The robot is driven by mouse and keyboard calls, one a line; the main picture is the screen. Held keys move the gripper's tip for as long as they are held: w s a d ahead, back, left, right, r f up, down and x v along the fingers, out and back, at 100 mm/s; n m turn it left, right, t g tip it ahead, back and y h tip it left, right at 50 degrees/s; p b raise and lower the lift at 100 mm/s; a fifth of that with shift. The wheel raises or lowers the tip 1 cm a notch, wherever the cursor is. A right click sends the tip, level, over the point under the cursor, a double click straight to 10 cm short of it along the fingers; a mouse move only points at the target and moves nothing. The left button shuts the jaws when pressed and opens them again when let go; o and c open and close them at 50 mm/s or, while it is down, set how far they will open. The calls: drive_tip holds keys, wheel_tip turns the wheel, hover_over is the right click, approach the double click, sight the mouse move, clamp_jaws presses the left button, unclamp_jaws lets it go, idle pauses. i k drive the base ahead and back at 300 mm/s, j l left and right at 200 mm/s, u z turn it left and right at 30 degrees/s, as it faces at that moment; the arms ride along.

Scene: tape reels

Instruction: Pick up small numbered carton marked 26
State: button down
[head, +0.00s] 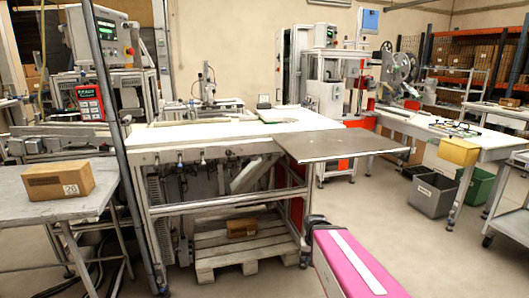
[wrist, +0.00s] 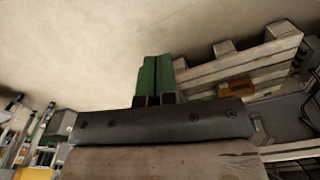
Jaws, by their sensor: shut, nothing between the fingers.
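A small brown carton (head: 242,228) sits on the wooden pallet under the central workbench; its number is too small to read. It also shows at the right in the wrist view (wrist: 236,87). A larger brown carton (head: 58,180) lies on the left table, and its label looks like 20. No carton can be clearly read as 26. My gripper (wrist: 155,62) shows its green fingers, pressed together and empty, pointing over bare floor to the left of the pallet and apart from the small carton.
The pallet (head: 218,262) is low, between the legs of the workbench (head: 200,132). A brown board (head: 330,146) juts from the bench's right side. A grey bin (head: 432,196) and a green bin (head: 476,187) stand under the right table.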

sight(62, 180)
drive_tip(key=u, duration=2.05)
drive_tip(key=i+l+z, duration=0.15)
drive_tip(key=l, duration=0.25)
